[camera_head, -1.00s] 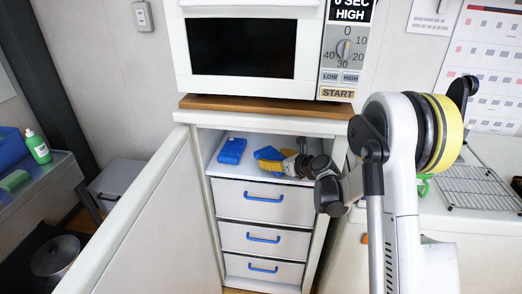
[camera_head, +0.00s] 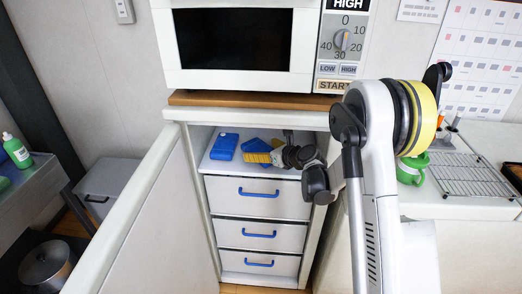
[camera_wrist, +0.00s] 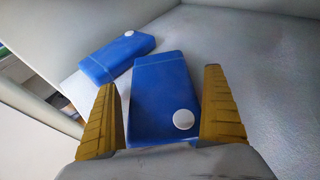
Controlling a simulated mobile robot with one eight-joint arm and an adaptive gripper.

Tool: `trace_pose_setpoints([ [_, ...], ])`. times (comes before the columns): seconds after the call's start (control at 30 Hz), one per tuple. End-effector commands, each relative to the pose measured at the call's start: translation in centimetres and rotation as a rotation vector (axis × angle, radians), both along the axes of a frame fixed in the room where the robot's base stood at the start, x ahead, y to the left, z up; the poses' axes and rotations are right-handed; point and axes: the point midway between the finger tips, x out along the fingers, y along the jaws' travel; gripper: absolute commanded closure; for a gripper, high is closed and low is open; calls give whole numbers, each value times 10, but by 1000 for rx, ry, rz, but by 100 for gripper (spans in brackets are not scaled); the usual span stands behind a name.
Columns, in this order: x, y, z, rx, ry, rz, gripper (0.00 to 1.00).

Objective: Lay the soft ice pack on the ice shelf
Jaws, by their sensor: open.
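Two blue packs with white round caps are on the pale shelf (camera_head: 217,166) above the drawers in the open cabinet. The left pack (camera_head: 224,147) lies apart from my gripper; it also shows in the wrist view (camera_wrist: 117,56). The other pack (camera_wrist: 160,95) lies between the yellow fingers of my gripper (camera_wrist: 161,82), which are open with gaps on both sides. In the head view that pack (camera_head: 256,145) is partly hidden by my gripper (camera_head: 258,158). I cannot tell from looks which pack is soft.
A microwave (camera_head: 240,48) stands on the wooden top above the shelf. The open cabinet door (camera_head: 150,215) stands at the left. Several drawers with blue handles (camera_head: 258,193) are below. A green mug (camera_head: 412,168) and wire rack (camera_head: 465,175) are on the right counter.

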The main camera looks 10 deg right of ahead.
Motion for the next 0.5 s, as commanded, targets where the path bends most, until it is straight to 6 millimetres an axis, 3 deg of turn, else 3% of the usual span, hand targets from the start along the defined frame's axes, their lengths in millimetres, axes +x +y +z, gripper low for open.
trace_pose_setpoints([
  [0.17,-6,-3,8,0,0,-1,2],
  [0.5,-73,-39,9,0,1,-4,2],
])
